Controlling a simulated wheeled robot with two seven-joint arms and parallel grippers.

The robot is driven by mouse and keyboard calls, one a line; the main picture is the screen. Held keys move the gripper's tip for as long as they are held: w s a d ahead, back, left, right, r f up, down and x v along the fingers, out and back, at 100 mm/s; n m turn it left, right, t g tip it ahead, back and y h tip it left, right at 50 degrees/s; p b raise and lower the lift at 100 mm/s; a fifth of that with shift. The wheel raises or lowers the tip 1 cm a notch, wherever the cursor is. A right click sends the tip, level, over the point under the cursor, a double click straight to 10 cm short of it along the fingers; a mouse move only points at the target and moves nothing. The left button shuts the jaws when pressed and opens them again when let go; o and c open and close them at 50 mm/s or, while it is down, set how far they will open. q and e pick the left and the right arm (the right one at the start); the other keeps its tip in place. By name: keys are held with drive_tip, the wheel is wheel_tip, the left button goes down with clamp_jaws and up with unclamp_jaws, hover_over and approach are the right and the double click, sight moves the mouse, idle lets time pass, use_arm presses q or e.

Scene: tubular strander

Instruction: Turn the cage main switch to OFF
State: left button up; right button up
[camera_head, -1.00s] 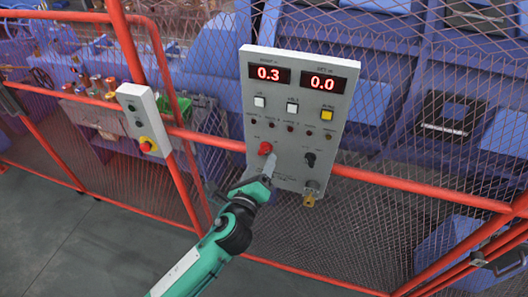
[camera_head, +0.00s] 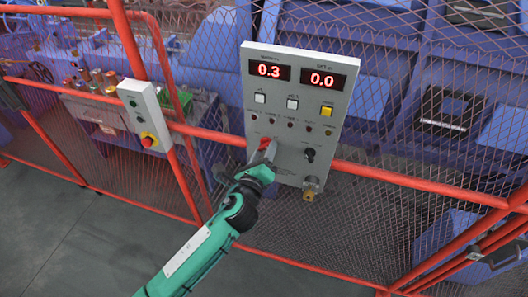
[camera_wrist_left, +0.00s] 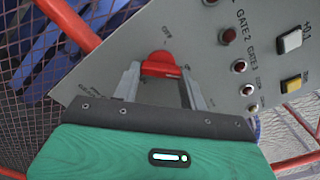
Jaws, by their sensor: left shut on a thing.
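The red rotary switch (camera_head: 265,143) is at the lower left of the grey control panel (camera_head: 302,86). My left gripper (camera_head: 267,152) is at the panel, with its fingers on the switch and partly covering it in the head view. In the left wrist view the red knob (camera_wrist_left: 160,65) sits between the two fingers of my left gripper (camera_wrist_left: 160,82), which is shut on it. My right gripper is not in view.
A black selector (camera_head: 310,155) and a brass-coloured key or lock (camera_head: 309,191) sit right of the gripper. Displays read 0.3 and 0.0. A smaller box with a red emergency button (camera_head: 148,140) hangs left. Red rails (camera_head: 420,183) and mesh stand behind the panel.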

use_arm(q)
drive_tip(key=shift+n, duration=0.3)
drive_tip(key=shift+r+n+b, duration=0.15)
drive_tip(key=shift+n+b, duration=0.4)
drive_tip(key=shift+n, duration=3.75)
drive_tip(key=shift+r+n+b, duration=0.15)
drive_tip(key=shift+n+b, duration=0.4)
drive_tip(key=shift+n, duration=3.75)
drive_tip(key=o, duration=1)
